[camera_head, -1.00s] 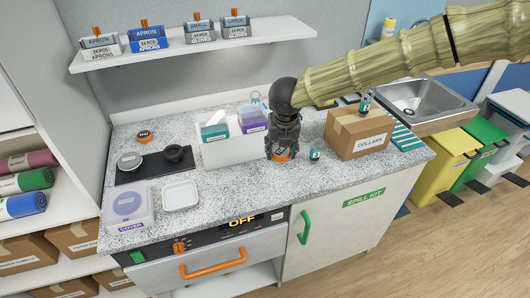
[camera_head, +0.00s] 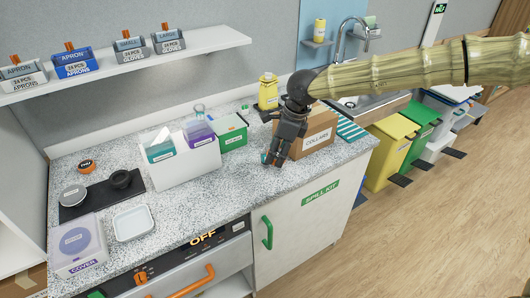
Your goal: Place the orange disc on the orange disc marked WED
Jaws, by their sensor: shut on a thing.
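My gripper (camera_head: 271,160) is over the right part of the speckled counter, just in front of the COLLARS box. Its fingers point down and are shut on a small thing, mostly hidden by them. A bit of orange shows at the fingertips, which fits an orange disc. A bit of teal shows beside the fingers, too small to tell what it is. Another orange disc (camera_head: 85,166) with a dark label lies far off at the back left of the counter. Its lettering is too small to read surely. I cannot make out a WED marking.
The cardboard COLLARS box (camera_head: 317,138) stands close behind my gripper. A white bin (camera_head: 184,169) with teal and purple packs and a green box (camera_head: 232,133) stand left of it. A white tray (camera_head: 134,223) is at the front left. The counter between tray and gripper is clear.

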